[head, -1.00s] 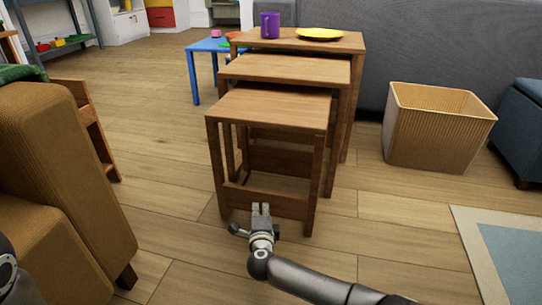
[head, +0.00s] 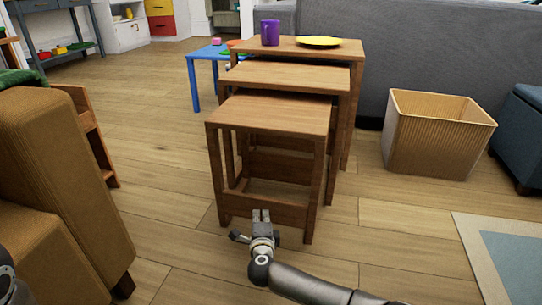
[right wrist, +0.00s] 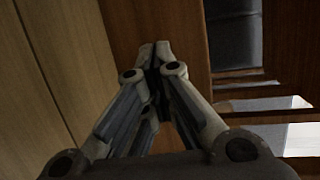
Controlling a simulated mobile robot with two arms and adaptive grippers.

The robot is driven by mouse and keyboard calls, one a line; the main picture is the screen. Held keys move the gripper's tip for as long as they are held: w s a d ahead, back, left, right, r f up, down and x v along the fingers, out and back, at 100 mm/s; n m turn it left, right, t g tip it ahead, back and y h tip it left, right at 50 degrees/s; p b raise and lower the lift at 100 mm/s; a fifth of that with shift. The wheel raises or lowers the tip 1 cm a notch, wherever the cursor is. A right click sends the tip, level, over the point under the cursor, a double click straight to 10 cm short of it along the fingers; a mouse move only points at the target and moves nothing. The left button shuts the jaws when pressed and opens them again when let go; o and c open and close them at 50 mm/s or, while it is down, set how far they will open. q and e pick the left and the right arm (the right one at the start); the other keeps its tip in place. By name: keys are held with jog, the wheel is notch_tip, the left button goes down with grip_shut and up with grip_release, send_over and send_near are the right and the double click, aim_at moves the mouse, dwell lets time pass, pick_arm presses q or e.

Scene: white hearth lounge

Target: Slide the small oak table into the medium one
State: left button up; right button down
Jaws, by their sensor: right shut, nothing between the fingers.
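The small oak table (head: 270,114) stands nearest, its back part under the top of the medium oak table (head: 290,76). Most of its top shows in front of the medium table's edge. The medium table stands partly under the large table (head: 345,52). My right gripper (head: 261,214) is shut and empty, low at the small table's near lower rail (head: 285,212). In the right wrist view the closed fingertips (right wrist: 155,45) point at a brown wooden face (right wrist: 180,25); I cannot tell if they touch it. My left gripper is not in view.
A purple mug (head: 270,32) and yellow plate (head: 319,41) sit on the large table. A ribbed basket (head: 437,140) stands right, a brown armchair (head: 60,170) left, a blue table (head: 197,88) behind. A rug (head: 510,245) lies front right. Floor beside the small table is clear.

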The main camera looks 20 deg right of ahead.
aim_at(266, 205)
jog(key=shift+d, duration=0.1)
dwell(0.5)
jog(key=shift+w+d, duration=0.7)
jog(key=shift+w, duration=0.35)
jog(key=shift+w+d, duration=0.7)
jog(key=shift+w, duration=0.35)
jog(key=shift+w+d, duration=0.7)
jog(key=shift+w, duration=0.35)
jog(key=shift+w+d, duration=0.7)
jog(key=shift+w, duration=0.3)
jog(key=shift+w+d, duration=0.7)
jog(key=shift+w, duration=0.35)
jog(key=shift+w+d, duration=0.65)
jog(key=shift+w, duration=0.35)
